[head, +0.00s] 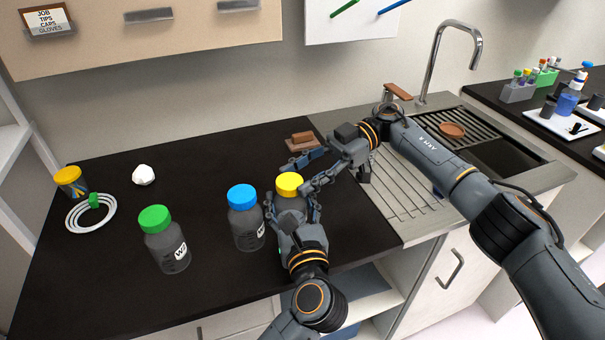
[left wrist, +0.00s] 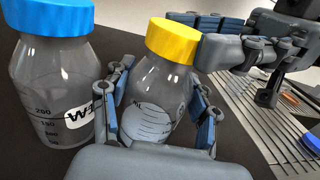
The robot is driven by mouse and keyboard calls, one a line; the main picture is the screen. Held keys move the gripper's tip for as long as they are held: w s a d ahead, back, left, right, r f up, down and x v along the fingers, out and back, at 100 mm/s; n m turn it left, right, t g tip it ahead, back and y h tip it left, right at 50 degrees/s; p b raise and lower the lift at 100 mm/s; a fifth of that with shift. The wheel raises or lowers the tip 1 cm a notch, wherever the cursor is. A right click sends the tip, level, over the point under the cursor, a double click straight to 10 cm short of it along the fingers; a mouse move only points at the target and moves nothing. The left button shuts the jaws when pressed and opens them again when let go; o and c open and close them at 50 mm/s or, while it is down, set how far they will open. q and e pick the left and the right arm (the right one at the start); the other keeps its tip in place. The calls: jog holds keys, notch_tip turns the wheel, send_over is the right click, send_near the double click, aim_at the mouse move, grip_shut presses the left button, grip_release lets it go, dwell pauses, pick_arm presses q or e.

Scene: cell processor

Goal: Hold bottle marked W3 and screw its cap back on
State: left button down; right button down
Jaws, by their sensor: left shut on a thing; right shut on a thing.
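A clear bottle with a yellow cap stands on the dark counter. The bottle (head: 291,203) is clasped by my left gripper (head: 292,209), whose fingers press its sides; it also shows in the left wrist view (left wrist: 153,100). I cannot read its mark. The yellow cap (head: 289,182) sits at the bottle's mouth, and it also shows in the left wrist view (left wrist: 173,42). My right gripper (head: 296,176) reaches in from the right and is shut on the cap. I cannot tell how far the cap is threaded. The far finger is partly hidden.
A blue-capped bottle (head: 245,222) stands close to the left of my left gripper. A green-capped bottle (head: 166,243) is farther left. A round white rack (head: 91,214), a yellow-lidded cup (head: 71,181) and a crumpled white item (head: 143,175) lie left. The sink (head: 410,200) is right.

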jog(key=m+t+y, duration=0.1)
jog(key=m+t, duration=0.1)
jog(key=s+m+t, duration=0.1)
jog(key=t, duration=0.1)
jog(key=shift+d+f+m+y, duration=0.1)
jog(key=shift+d+m+y, duration=0.1)
jog(key=shift+m+y, duration=0.2)
jog(key=shift+s+m+t, duration=0.15)
jog(key=shift+m+t, duration=0.4)
jog(key=shift+t, duration=0.3)
jog(key=shift+s+m+t, duration=0.15)
jog(key=shift+m+t, duration=0.4)
jog(key=shift+t, duration=0.3)
jog(key=c, duration=0.8)
grip_release()
jog(key=shift+o, duration=0.2)
jog(key=shift+w, duration=0.1)
